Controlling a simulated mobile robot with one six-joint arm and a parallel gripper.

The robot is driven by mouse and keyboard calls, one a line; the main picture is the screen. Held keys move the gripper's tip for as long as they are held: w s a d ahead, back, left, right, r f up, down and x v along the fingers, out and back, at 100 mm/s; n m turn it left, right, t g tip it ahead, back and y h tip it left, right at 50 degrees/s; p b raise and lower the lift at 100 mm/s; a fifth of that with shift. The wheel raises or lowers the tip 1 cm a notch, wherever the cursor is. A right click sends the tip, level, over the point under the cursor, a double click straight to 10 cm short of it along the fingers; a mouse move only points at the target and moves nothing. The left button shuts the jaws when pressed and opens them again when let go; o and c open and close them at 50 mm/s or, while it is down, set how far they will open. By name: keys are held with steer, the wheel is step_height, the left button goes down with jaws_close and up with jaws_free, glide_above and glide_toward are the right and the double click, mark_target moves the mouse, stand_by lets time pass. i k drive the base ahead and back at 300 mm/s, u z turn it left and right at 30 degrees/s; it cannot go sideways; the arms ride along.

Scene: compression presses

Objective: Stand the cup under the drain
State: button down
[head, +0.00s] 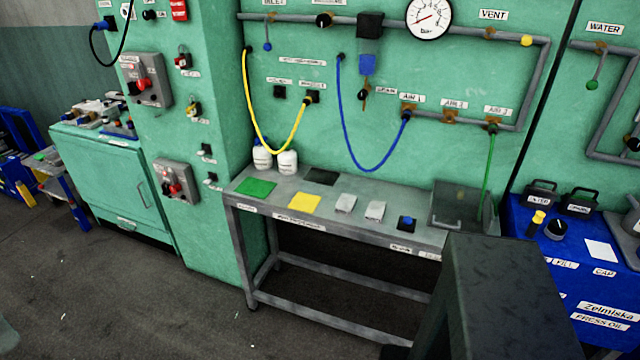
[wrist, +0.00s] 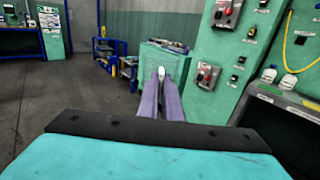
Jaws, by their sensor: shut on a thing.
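In the wrist view my gripper (wrist: 161,80) points forward with its two fingers close together. A small white thing (wrist: 161,72) shows between the fingertips; only a bit of it is visible, and I cannot tell its full shape or whether it is the cup. In the head view the drain (head: 364,101) is a small brass outlet under a blue filter bowl (head: 368,64) on the green wall, beside a DRAIN label (head: 387,91). The bench below is apart from it. My gripper is not visible in the head view.
A blue cabinet (head: 555,260) stands right.

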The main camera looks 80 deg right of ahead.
mark_target(355, 185)
steer(key=u, duration=0.1)
steer(key=k, duration=1.15)
steer(key=z, duration=0.45)
steer(key=i, duration=1)
steer(key=z, duration=0.05)
